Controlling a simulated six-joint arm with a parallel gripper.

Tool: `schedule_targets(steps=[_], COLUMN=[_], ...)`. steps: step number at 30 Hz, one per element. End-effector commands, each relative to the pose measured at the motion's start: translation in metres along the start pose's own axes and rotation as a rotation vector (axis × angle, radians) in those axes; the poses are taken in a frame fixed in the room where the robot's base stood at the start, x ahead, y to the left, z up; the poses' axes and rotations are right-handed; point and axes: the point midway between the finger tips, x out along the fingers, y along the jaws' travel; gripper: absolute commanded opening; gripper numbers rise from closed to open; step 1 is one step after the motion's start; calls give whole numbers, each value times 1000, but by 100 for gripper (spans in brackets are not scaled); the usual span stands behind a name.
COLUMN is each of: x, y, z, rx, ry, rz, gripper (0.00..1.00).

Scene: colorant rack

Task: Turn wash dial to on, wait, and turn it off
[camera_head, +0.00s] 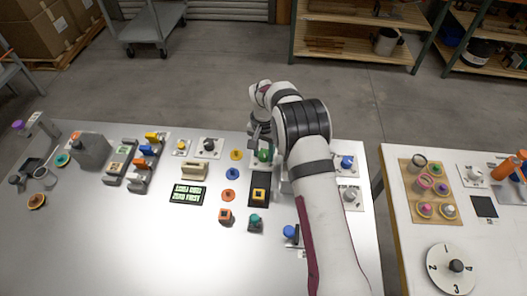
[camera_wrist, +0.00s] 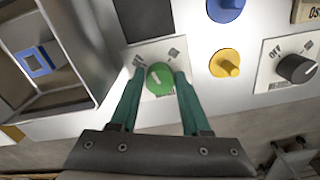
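A green dial (camera_wrist: 159,79) with a pale pointer mark sits on a light plate (camera_wrist: 150,52) with small printed labels, one of which looks like OFF. The small label below it is too small to read, so I cannot confirm it says wash. My gripper (camera_wrist: 159,74) is open, with one green finger on each side of the dial. I cannot tell whether the fingers touch it. In the head view my gripper (camera_head: 259,140) is over the green dial (camera_head: 264,156), which is partly hidden by my arm.
A black dial (camera_wrist: 297,68) with an OFF label, a yellow knob (camera_wrist: 224,63) and a blue knob (camera_wrist: 226,8) lie to the right in the wrist view. A grey open box (camera_wrist: 60,101) stands close on the left. Several other fixtures cover the table (camera_head: 120,240).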

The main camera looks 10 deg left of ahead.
Motion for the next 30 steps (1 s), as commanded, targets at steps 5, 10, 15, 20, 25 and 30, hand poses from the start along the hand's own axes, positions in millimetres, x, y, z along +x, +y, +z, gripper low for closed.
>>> schedule_targets(steps=[5, 10, 15, 20, 25, 30], x=[0, 0, 0, -1, -1, -1], y=[0, 0, 0, 0, 0, 0], z=[0, 0, 0, 0, 0, 0], rx=[0, 0, -16, -82, -197, -314], ry=[0, 0, 0, 0, 0, 0], rz=[0, 0, 0, -1, -1, -1], gripper=[12, 0, 0, 0, 0, 0])
